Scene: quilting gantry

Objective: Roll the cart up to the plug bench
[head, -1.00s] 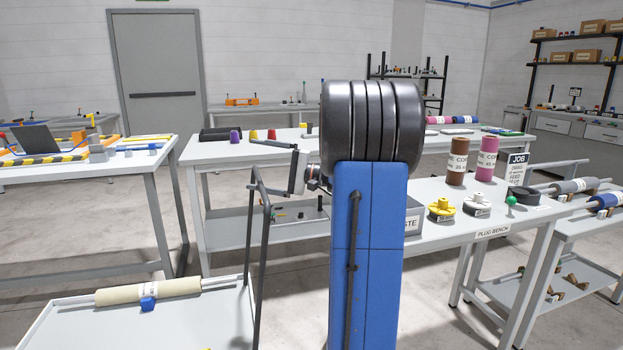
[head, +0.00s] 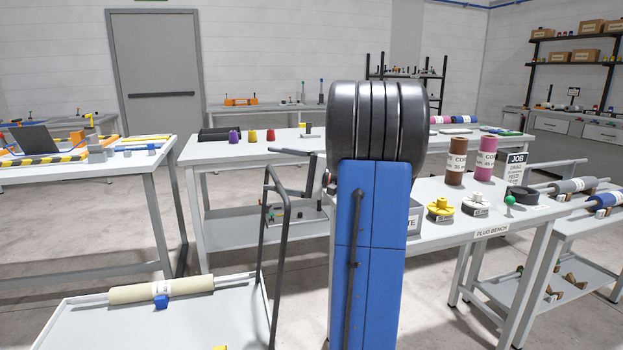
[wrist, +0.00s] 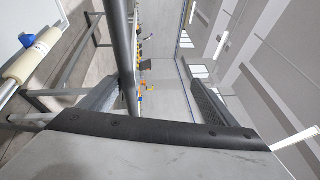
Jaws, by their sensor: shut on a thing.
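The cart (head: 200,322) is at the lower left of the head view, a pale tray with a dark tubular handle (head: 278,235) rising at its right end. A cream roll (head: 160,289) on a rod lies along the tray. In the wrist view, my gripper (wrist: 163,82) is shut on the cart handle (wrist: 121,45), a dark bar beside the left finger. The plug bench (head: 462,231), white with a PLUG BENCH label, stands to the right, apart from the cart tray.
Yellow and white plugs (head: 440,208), a brown cone (head: 456,163), a pink cone (head: 486,160) and a job sign (head: 515,168) stand on the plug bench. A long white table (head: 215,152) runs behind the cart. Another table (head: 95,168) is at left. Grey floor shows between.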

